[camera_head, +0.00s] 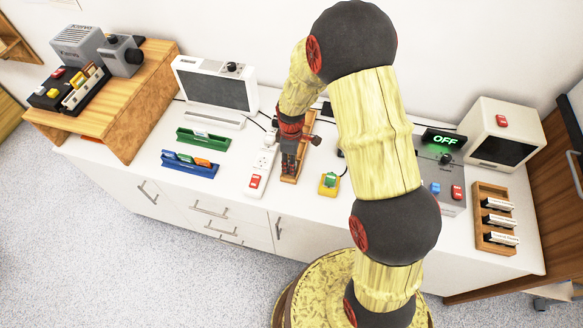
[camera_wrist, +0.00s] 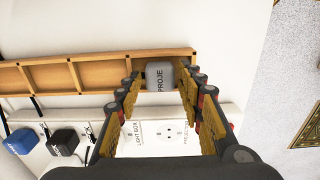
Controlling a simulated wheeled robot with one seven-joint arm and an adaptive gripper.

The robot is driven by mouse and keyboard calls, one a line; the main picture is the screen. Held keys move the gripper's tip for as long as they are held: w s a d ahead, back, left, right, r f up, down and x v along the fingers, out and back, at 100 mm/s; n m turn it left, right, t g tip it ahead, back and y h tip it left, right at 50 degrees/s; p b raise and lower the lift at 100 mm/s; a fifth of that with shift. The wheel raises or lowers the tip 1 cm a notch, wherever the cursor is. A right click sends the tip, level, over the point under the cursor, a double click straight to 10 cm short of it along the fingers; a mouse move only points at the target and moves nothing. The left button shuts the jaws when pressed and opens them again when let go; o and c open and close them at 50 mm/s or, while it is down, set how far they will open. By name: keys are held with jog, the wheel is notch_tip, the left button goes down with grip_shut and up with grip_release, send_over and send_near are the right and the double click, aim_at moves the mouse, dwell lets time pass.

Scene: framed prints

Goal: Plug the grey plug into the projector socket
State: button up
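The grey plug (camera_wrist: 160,76), lettered "PROJE…", is between my fingertips in the wrist view, at the right end of the wooden rack (camera_wrist: 90,72). My gripper (camera_wrist: 160,84) looks open around it, with a narrow gap at its sides. In the head view my gripper (camera_head: 289,165) points down over the wooden rack (camera_head: 308,128) and hides the plug. The white power strip (camera_head: 263,163) lies just left of the rack. It also shows in the wrist view (camera_wrist: 150,145), where a socket (camera_wrist: 172,131) is labelled as the projector's and another is labelled "LIGHT BOX".
A blue plug (camera_wrist: 18,142) and a black plug (camera_wrist: 63,142) are at the strip's left in the wrist view. A yellow base with a green switch (camera_head: 330,181) stands right of the rack. Green (camera_head: 203,140) and blue (camera_head: 190,164) trays lie left. A grey control box (camera_head: 440,180) stands right.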

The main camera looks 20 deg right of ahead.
jog(key=shift+f, duration=0.75)
jog(key=c, duration=0.3)
jog(key=shift+r, duration=0.1)
jog(key=c, duration=0.5)
